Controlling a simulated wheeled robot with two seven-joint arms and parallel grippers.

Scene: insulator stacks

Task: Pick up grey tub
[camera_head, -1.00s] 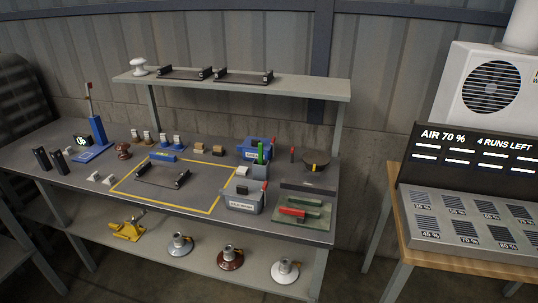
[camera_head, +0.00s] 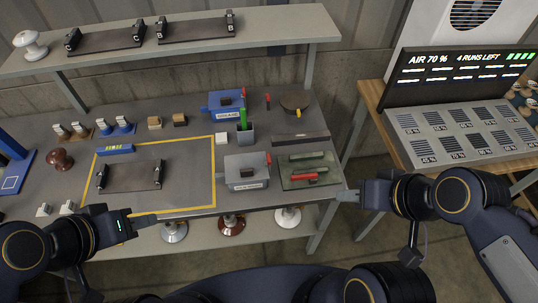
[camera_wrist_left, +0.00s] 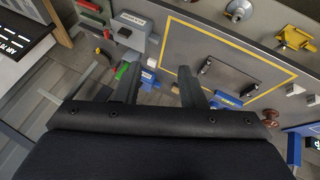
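The grey tub (camera_head: 246,172) stands on the bench, just right of the yellow outline, with a pale label on its front and a small red part at its right. It also shows in the left wrist view (camera_wrist_left: 133,28), near the top. My left gripper (camera_head: 146,218) is at the bench's front edge, left of and nearer than the tub. Its fingers (camera_wrist_left: 160,88) are apart and empty in the wrist view. My right gripper (camera_head: 352,195) is off the bench's right front, apart from the tub; its finger gap is unclear.
A blue tub (camera_head: 226,103) and a grey cup (camera_head: 245,133) with a green item stand behind the grey tub. A green tray (camera_head: 309,171) with red and green tools lies to its right. A black-handled fixture (camera_head: 130,177) sits inside the yellow outline. A shelf (camera_head: 270,27) overhangs the back.

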